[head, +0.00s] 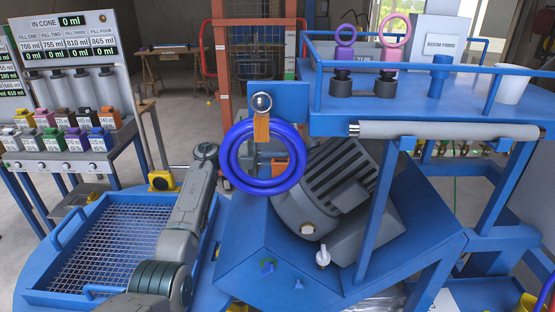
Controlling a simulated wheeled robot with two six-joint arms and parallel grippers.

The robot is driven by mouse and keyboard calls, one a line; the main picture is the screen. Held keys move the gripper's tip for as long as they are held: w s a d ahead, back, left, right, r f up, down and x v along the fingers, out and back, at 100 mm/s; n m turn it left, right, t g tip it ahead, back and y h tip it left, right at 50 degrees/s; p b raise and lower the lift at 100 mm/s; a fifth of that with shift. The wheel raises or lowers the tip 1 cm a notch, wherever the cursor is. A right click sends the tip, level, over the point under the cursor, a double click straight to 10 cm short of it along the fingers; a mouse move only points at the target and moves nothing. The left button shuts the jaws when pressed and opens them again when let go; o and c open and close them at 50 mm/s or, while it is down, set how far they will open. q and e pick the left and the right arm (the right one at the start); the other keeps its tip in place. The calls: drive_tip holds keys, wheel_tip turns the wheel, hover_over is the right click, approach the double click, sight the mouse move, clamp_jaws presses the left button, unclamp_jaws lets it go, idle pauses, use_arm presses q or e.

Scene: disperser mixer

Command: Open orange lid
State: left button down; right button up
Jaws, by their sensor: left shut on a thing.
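An orange block-like piece (262,129) sits under a round silver knob (262,103) on a blue plate. Another orange patch (281,167) shows through and behind a blue double ring (232,165); I cannot tell which orange part is the lid. My left arm reaches up from the bottom, and its gripper (222,176) is at the left edge of the ring. It looks shut on the blue ring, but the fingertips are small and partly hidden. My right gripper is not in view.
A blue-framed shelf (440,118) overhangs at the right. A meshed blue tray (115,245) lies left of my arm. A dispenser rack (65,140) stands at the far left.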

use_arm(q)
drive_tip(key=shift+r, duration=0.15)
drive_tip(key=c, duration=1.5)
unclamp_jaws()
drive_tip(key=shift+s, duration=0.1)
drive_tip(key=shift+f, duration=0.2)
drive_tip(key=shift+s+m, duration=0.1)
drive_tip(key=shift+m, duration=0.2)
